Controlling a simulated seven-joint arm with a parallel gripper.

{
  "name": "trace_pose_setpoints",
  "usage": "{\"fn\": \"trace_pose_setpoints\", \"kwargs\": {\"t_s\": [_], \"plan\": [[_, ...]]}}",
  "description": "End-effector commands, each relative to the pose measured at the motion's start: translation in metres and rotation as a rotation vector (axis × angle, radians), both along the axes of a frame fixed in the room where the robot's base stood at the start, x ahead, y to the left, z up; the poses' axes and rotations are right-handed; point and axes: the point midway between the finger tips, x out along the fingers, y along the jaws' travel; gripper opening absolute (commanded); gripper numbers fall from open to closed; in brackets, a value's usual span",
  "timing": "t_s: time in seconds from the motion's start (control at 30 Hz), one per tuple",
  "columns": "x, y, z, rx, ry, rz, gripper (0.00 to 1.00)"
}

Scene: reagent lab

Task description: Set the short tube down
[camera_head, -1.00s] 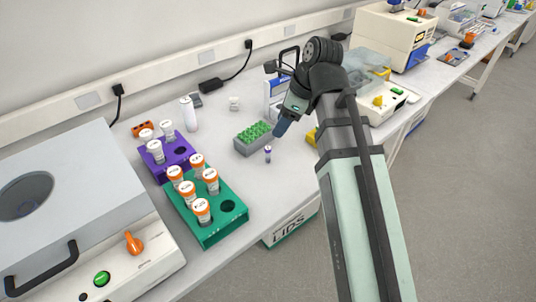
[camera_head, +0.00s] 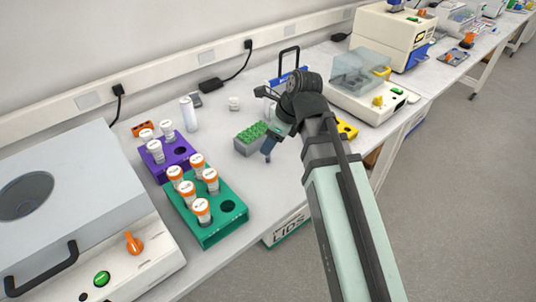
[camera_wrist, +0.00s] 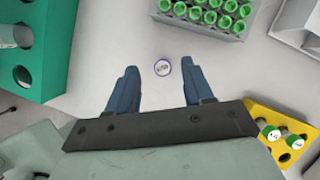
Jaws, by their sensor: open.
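The short tube (camera_wrist: 162,67) shows in the wrist view as a small round cap, pale with a dark purple rim, seen from above. It stands on the bench and lies between the tips of my two blue fingers. My gripper (camera_wrist: 159,67) is open, with a clear gap on each side of the tube. In the head view my gripper (camera_head: 268,148) is low over the bench in front of the grey rack, and it mostly hides the tube.
A grey rack with green caps (camera_head: 248,142) is close behind the tube. A teal rack (camera_head: 232,225) and a purple rack (camera_head: 185,170) with orange- and white-capped tubes stand left. A yellow rack (camera_wrist: 252,112) is at right. Bench around the tube is clear.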

Motion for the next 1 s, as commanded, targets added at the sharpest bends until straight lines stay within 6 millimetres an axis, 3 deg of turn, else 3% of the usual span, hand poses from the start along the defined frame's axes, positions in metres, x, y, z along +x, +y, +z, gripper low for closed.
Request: {"fn": "trace_pose_setpoints", "kwargs": {"t_s": [0.33,0.73,1.0], "plan": [[0.001,0.002,-0.012,-0.001,0.001,0.0,0.51],[0.006,0.013,-0.05,-0.001,0.001,0.001,0.51],[0.006,0.014,-0.054,0.0,0.0,0.001,0.51]]}}
